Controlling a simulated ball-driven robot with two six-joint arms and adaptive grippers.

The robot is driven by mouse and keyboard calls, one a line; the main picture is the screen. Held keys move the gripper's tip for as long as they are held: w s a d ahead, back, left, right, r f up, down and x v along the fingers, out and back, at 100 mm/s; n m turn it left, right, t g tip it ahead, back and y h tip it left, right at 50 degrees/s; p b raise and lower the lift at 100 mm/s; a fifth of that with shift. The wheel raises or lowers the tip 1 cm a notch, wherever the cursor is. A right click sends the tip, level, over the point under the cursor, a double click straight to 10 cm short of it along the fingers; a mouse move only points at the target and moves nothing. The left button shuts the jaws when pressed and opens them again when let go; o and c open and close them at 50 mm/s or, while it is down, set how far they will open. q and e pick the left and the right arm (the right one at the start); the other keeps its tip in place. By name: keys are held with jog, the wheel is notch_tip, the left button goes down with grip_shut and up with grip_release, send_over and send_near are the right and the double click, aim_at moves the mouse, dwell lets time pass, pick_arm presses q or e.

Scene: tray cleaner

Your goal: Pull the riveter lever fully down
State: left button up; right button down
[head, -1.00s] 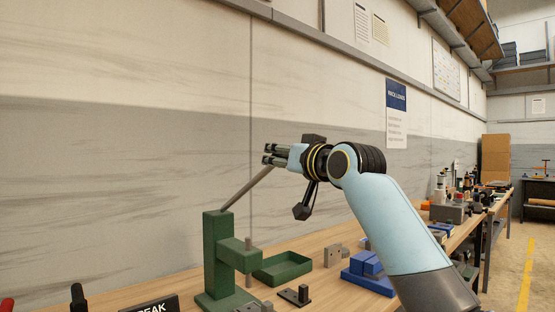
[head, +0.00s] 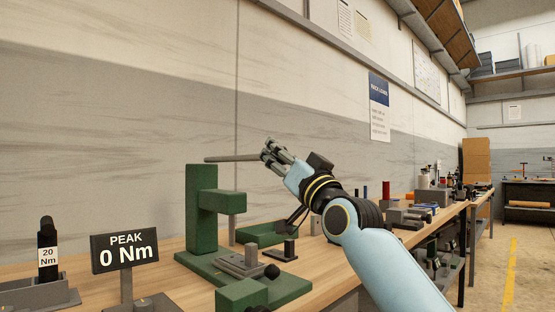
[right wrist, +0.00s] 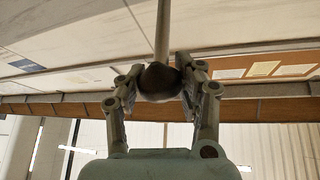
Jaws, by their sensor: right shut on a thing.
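The green riveter (head: 203,215) stands on the bench in the head view. Its grey lever (head: 232,158) leaves the top of the column and runs almost level to the right. My right gripper (head: 270,153) is shut on the lever's far end. In the right wrist view, the fingers (right wrist: 160,82) close on both sides of a dark round knob (right wrist: 159,80), with the lever rod (right wrist: 162,30) running away from it. My left gripper is not in view.
A "PEAK 0 Nm" display (head: 125,252) and a 20 Nm tool (head: 48,248) in a grey holder stand at the front left. A green tray (head: 262,234) lies behind the riveter. More tools fill the bench to the right. Free air surrounds the lever.

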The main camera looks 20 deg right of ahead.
jog(key=shift+f, duration=0.55)
jog(key=c, duration=0.9)
grip_release()
jog(key=shift+s+r, duration=0.1)
jog(key=shift+s, duration=0.1)
jog(key=shift+c, duration=0.2)
jog(key=shift+o, duration=0.7)
jog(key=shift+w, duration=0.1)
jog(key=v, duration=1.2)
